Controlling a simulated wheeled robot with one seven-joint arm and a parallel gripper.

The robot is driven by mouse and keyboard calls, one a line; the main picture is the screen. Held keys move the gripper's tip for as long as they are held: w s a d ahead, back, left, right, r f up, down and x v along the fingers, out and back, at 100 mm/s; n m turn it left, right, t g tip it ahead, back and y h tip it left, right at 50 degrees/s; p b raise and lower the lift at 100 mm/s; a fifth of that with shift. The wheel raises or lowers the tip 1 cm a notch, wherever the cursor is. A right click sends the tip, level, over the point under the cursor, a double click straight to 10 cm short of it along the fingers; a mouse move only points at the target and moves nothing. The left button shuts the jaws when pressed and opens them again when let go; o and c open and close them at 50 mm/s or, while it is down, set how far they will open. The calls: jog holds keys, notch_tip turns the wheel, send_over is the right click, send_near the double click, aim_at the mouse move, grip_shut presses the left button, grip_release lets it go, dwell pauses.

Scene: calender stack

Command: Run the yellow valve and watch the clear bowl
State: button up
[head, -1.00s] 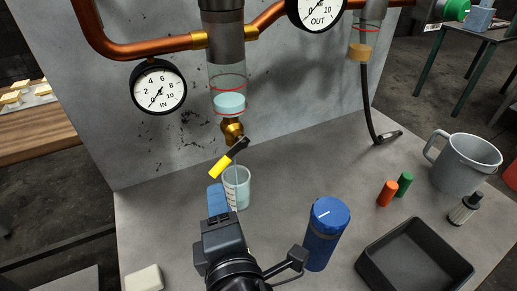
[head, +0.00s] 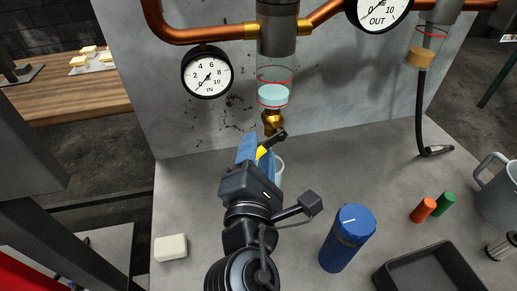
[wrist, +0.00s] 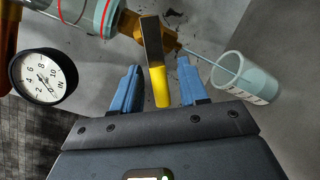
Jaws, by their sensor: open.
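The yellow valve's lever, with a yellow grip (head: 262,153) and black arm, sits on the brass drain fitting (head: 272,122) under the clear bowl (head: 274,73). The bowl has two red rings and holds pale blue liquid with its surface between them. In the wrist view the lever (wrist: 153,50) stands between the blue fingers of my gripper (wrist: 160,68), which is open with gaps on both sides. A thin stream runs from the drain into a clear beaker (wrist: 243,80) with liquid in it. My gripper (head: 250,147) hides most of the beaker in the head view.
The IN gauge (head: 207,73) hangs left of the bowl. A blue cylinder (head: 347,238), a black tray (head: 428,270), orange (head: 423,210) and green (head: 443,204) plugs and a grey jug (head: 497,195) stand right. A white block (head: 171,247) lies front left.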

jog(key=shift+w, duration=0.25)
grip_shut()
dwell(0.5)
